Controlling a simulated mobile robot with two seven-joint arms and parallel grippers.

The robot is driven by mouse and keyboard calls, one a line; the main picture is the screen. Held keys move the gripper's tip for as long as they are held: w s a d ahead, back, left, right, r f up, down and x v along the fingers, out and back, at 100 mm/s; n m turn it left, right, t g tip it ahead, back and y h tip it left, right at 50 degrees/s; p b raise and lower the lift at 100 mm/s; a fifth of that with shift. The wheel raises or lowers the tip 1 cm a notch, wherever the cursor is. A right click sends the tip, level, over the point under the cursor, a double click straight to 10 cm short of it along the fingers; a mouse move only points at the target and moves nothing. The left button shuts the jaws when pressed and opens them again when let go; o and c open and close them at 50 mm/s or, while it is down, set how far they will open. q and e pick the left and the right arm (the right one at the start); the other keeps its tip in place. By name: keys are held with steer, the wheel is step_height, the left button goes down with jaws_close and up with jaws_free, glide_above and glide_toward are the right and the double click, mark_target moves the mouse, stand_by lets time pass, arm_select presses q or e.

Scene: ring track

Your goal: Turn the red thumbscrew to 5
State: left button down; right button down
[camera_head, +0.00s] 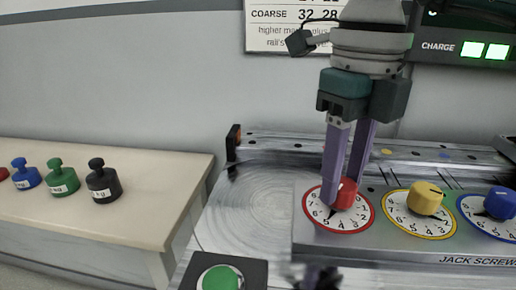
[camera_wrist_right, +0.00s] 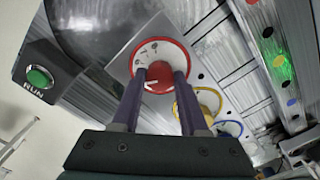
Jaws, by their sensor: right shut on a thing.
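The red thumbscrew (camera_head: 347,194) stands at the middle of a white, red-rimmed dial (camera_head: 353,219) on the grey jack screws panel. Its dark pointer is toward the lower left of the dial in the head view; the exact number under it is too small to tell. My right gripper (camera_head: 341,193) reaches down from above, its two purple fingers shut on the red thumbscrew. In the right wrist view the fingers lie on either side of the red thumbscrew (camera_wrist_right: 158,82), with a white mark on it. My left gripper does not show clearly.
A yellow thumbscrew (camera_head: 425,198) and a blue thumbscrew (camera_head: 499,203) stand to the right on their own dials. A green button (camera_head: 221,279) is at lower left. Labelled weights, including a black one (camera_head: 103,184), sit on the left bench. A metal rail runs behind.

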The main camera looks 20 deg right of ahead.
mark_target(342, 183)
steer(key=shift+c, duration=2.2)
jaws_free()
step_height(342, 183, up, 10)
steer(key=shift+p, duration=0.35)
